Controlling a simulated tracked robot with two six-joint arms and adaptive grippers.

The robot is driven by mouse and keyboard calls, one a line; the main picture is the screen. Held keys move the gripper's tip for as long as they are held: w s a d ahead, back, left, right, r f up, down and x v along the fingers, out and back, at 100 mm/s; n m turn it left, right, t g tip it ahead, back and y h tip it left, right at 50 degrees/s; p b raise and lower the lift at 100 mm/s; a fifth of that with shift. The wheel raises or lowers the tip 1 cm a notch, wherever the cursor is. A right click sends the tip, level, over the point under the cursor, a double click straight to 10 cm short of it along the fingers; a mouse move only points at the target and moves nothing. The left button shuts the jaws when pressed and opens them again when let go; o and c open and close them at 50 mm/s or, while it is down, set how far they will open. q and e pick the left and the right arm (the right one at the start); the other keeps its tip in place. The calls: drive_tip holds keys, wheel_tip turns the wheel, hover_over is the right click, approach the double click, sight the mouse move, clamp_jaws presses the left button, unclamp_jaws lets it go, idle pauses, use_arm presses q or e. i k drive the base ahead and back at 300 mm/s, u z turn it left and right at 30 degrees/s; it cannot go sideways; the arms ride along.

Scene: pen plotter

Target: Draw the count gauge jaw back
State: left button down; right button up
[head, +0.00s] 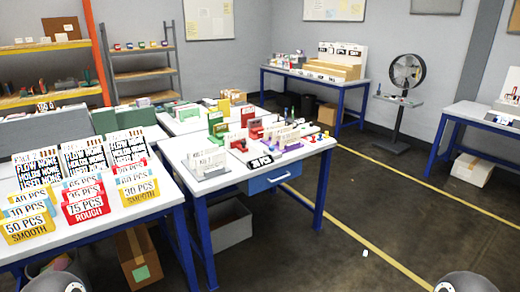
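I cannot pick out the count gauge or its jaw for sure. The middle table (222,192) holds several small coloured devices at a distance: a red one (237,141), a green one (218,130) and a purple one (292,147). A black plate marked PCS (260,162) stands at the table's front edge, beside a grey board with writing (207,162). The devices are too small to show any jaw or its position. Neither gripper is in view; only rounded dark parts, apparently mine, show at the bottom left and bottom right.
The left table (150,215) holds several card racks marked SMOOTH and ROUGH (86,212). A blue drawer (268,180) sits under the middle table. A cardboard box (138,258) and grey bin (230,225) stand below. Open floor (350,225) with yellow lines lies right.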

sight(240, 145)
drive_tip(key=u, duration=0.1)
drive_tip(key=i, duration=1.45)
drive_tip(key=z, duration=0.4)
drive_tip(key=i, duration=1.25)
drive_tip(key=z, duration=0.25)
